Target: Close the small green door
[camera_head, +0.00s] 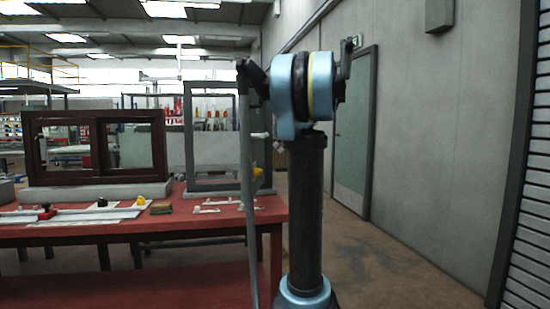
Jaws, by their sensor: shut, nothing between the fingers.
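A small grey-green framed door unit (188,125) stands upright on the red table, left of my arm. A thin grey upright (246,180) runs from beside my arm's top joint down past the table front. It looks like a door leaf seen nearly edge-on, swung out toward me, but I cannot be sure. A short white piece, possibly a handle, sticks out from it. My gripper (251,75) seems to be the dark part left of my blue joint, close to the top of that upright. It is shut and empty, mostly hidden; contact cannot be told.
The red table (150,233) fills the left, with a brown window frame (60,178), white strips and small parts on it. A full-size pale green door (350,150) is in the wall at right. A slatted shutter (530,230) edges the far right. Floor right of my arm is clear.

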